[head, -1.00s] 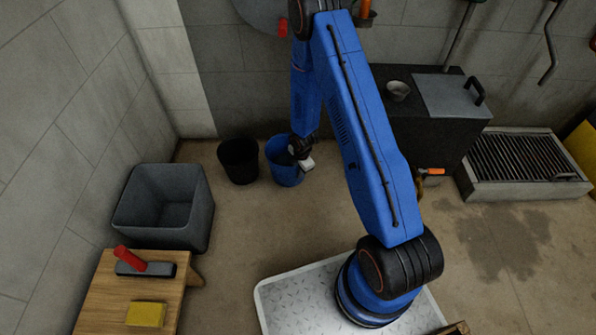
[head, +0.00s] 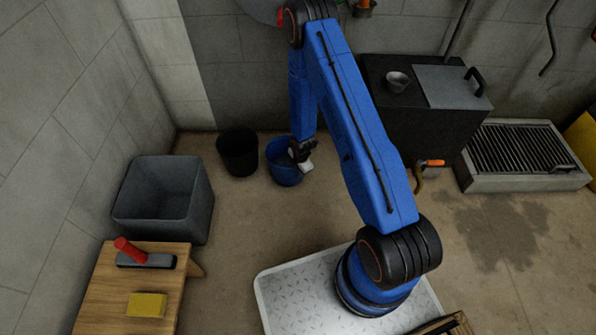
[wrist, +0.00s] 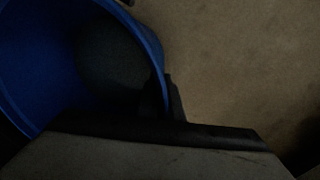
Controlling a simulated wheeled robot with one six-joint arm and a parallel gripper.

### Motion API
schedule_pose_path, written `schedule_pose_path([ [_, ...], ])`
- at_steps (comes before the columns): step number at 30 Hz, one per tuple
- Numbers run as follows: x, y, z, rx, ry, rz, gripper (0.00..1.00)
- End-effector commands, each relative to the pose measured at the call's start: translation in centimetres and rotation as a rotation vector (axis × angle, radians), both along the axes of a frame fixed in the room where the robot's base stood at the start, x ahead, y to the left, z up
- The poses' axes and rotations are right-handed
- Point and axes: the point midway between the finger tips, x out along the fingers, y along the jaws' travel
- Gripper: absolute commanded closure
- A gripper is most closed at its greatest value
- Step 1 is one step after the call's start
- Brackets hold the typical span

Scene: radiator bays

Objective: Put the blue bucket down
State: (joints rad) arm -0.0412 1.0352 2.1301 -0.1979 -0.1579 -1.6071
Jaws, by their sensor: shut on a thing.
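The blue bucket (head: 284,168) is upright at the floor beside the black bucket, in the upper middle of the head view. Whether its base touches the floor I cannot tell. My gripper (head: 303,158) is at the bucket's right rim and shut on it. In the wrist view the blue bucket (wrist: 150,45) fills the upper left, with its dark inside showing. A dark finger of my gripper (wrist: 172,100) lies against the outside of the rim; the other finger is hard to make out in the dark.
A black bucket (head: 238,153) stands just left. A grey tub (head: 165,200) is by the left wall, behind a wooden bench (head: 110,300) with a red-handled tool (head: 140,255) and a yellow block (head: 147,305). A dark cabinet (head: 415,120) and floor grate (head: 520,155) are right. Floor in front is clear.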

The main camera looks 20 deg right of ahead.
Motion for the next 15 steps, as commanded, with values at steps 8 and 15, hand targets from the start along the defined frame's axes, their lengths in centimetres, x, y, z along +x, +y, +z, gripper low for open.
schedule_pose_path([
  [8, 0.18, 0.01, 0.07, 0.0, -0.004, 0.0, 1.0],
  [15, 0.04, 0.0, -0.13, 0.0, -0.001, 0.0, 0.75],
])
